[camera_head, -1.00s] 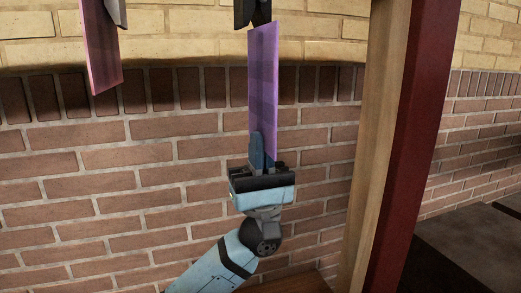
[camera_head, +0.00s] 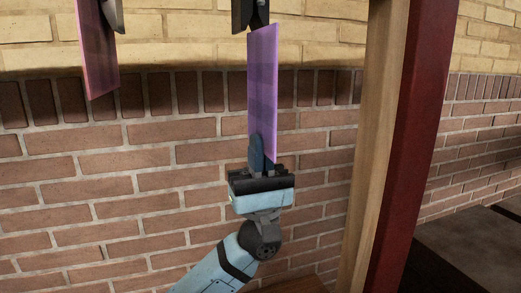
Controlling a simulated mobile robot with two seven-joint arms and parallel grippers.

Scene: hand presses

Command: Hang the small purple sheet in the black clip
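The purple sheet (camera_head: 263,85) hangs upright in the middle of the head view. Its top edge is at the lower end of the black clip (camera_head: 250,14), which is cut off by the top of the view. I cannot tell whether the clip's jaws grip it. My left gripper (camera_head: 262,152) is below, with its blue-grey fingers shut on the sheet's lower end. My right gripper is not in view.
A pink sheet (camera_head: 97,52) hangs at the upper left from a grey clip (camera_head: 113,14). A wooden post (camera_head: 375,140) and a dark red post (camera_head: 411,140) stand to the right. A brick wall (camera_head: 150,180) is behind.

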